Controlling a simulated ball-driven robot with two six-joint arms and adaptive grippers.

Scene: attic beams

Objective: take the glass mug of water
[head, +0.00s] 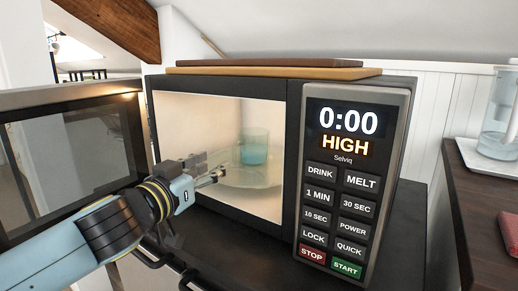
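The glass mug of water (254,147), with bluish water in its lower part, stands on the glass turntable (250,177) inside the open microwave (295,95). My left gripper (222,174) is at the microwave's opening, in front of the mug and to its lower left. It looks open, with nothing between its fingers, and is apart from the mug. I cannot make out a handle on the mug. My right gripper is not in view.
The microwave door (70,160) is swung open at left, beside my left arm. The control panel (345,180) shows 0:00 and HIGH. Wooden boards (270,72) lie on top. A dark counter (485,200) at right holds a white tray (480,160) with a clear container (499,125).

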